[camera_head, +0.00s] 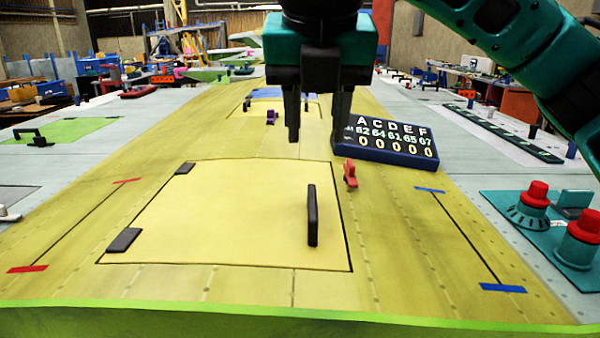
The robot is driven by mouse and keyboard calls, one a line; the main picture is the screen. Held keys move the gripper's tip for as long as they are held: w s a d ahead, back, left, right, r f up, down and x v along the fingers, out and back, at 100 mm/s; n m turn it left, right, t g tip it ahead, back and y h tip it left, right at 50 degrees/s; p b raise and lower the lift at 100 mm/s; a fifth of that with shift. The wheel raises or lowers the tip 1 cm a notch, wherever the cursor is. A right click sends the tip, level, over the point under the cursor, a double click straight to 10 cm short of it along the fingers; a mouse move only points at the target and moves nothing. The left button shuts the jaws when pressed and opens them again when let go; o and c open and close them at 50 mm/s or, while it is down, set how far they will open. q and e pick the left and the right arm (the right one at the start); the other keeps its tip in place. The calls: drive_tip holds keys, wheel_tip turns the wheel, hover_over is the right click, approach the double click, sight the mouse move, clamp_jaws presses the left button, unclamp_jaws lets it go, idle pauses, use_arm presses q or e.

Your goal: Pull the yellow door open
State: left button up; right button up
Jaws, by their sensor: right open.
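The yellow door (220,215) lies flat and closed in the yellow wing surface. Its black handle (312,216) stands near the door's right edge. Two black hinges sit on its left side, one near (124,240) and one far (185,168). A small red latch (350,174) stands just outside the door's right edge, by its far corner. My right gripper (317,128) hangs from the top, pointing down, open and empty. In the picture it is above the door's far edge, apart from the handle. My left gripper is not in view.
A dark blue counter block with letters and numbers (388,143) stands right of the gripper. A teal panel with red knobs (545,220) is at the right. A green panel with a black handle (70,131) is at the left. The yellow surface around the door is mostly clear.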

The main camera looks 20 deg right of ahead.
sight(313, 200)
drive_tip(key=x, duration=1.2)
drive_tip(key=shift+w+f, duration=0.2)
drive_tip(key=shift+f, duration=0.15)
clamp_jaws()
